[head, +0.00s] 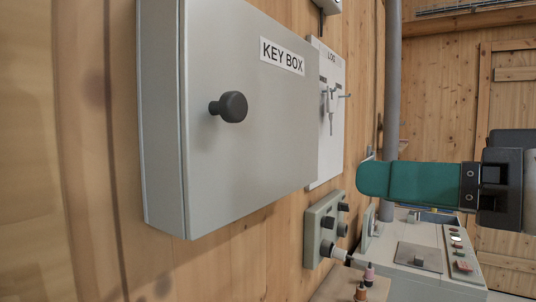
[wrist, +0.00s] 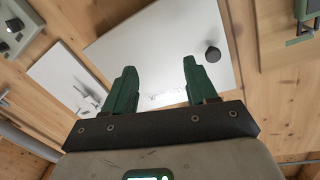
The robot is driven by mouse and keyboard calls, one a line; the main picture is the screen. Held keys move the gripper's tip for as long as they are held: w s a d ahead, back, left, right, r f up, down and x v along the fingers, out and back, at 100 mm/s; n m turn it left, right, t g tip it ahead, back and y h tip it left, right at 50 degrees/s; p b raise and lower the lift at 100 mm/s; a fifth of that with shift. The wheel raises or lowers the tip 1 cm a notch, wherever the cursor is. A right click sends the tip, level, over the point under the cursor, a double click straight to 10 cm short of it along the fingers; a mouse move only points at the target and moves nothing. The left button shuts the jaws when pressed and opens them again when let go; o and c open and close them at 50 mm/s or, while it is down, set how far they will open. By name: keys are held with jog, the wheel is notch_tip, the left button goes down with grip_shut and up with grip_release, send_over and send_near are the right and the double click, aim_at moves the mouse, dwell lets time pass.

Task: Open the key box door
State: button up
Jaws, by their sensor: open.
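The grey key box (head: 160,120) hangs on the wooden wall at the left of the head view, and its door (head: 255,140) looks shut. A black round knob (head: 229,107) sits near the door's left edge, below and left of the "KEY BOX" label (head: 282,56). In the wrist view the door (wrist: 165,45) lies beyond my fingers, with the knob (wrist: 212,54) to the right of the right finger. My gripper (head: 374,180), with green fingers, is right of the box and apart from it. Its fingers (wrist: 157,64) are spread with nothing between them.
A white log board (head: 328,110) with hooks hangs right of the box. A grey switch box (head: 325,228) is on the wall below it. A control console (head: 415,255) stands at lower right, beside a vertical grey pipe (head: 393,80). Space before the door looks clear.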

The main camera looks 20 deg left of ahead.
aim_at(240, 106)
jog(key=s+a+r+n+g, duration=0.2)
jog(key=s+r+n, duration=0.1)
jog(key=s+r, duration=0.3)
jog(key=shift+y, duration=0.4)
jog(key=a, duration=0.3)
jog(key=w+a+p, duration=0.1)
jog(key=a, duration=0.3)
jog(key=w+a+p, duration=0.1)
jog(key=a, duration=0.2)
jog(key=shift+a+r, duration=0.2)
jog(key=shift+r, duration=0.2)
grip_shut()
